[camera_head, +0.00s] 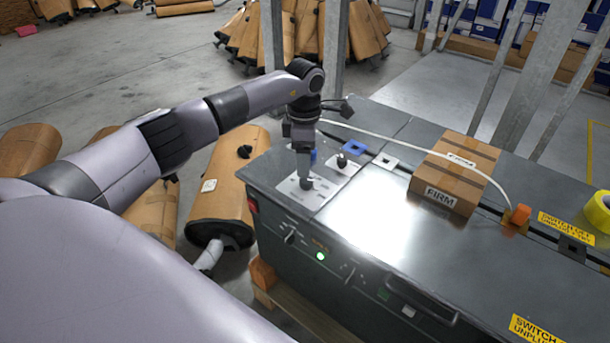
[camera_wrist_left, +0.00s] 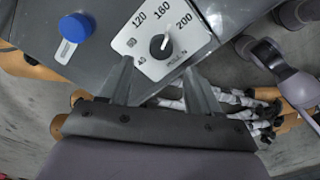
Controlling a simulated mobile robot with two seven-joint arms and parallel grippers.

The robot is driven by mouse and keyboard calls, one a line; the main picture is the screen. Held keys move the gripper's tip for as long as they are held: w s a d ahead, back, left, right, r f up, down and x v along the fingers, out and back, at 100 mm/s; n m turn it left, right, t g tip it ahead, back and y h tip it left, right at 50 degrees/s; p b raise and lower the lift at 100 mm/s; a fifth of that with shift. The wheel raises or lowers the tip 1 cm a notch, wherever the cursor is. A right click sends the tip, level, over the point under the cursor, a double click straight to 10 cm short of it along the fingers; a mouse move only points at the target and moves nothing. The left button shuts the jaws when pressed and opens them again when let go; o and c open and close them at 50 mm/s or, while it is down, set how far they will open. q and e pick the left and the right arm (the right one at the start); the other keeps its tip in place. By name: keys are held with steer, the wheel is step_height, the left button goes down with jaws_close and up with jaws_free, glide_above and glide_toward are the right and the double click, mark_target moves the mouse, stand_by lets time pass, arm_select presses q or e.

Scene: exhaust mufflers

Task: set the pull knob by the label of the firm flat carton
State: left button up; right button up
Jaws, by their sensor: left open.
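The firm flat carton (camera_head: 464,168) is brown with tape strips and lies on the machine top, with FIRM labels on its top and front. In the left wrist view, the pull knob (camera_wrist_left: 160,46) is black with a white pointer, on a white dial plate (camera_wrist_left: 188,42) marked 40, 120, 160, 200 and PULL N. The pointer is turned up and right, between 160 and 200. My left gripper (camera_head: 306,181) is over the light plate at the machine's left end. In the left wrist view its open fingers (camera_wrist_left: 158,78) flank the near side of the knob; contact cannot be told.
A blue knob (camera_wrist_left: 75,27) is left of the dial. Another black knob (camera_head: 342,160) stands on the machine top (camera_head: 365,215). A white strap (camera_head: 410,146) arches over the top to an orange piece (camera_head: 520,214). Yellow tape (camera_head: 598,211) lies far right.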

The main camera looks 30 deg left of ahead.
mark_target(306, 184)
arm_select(q)
step_height(306, 184, down, 6)
steer(key=shift+r, duration=0.1)
steer(key=c, duration=1)
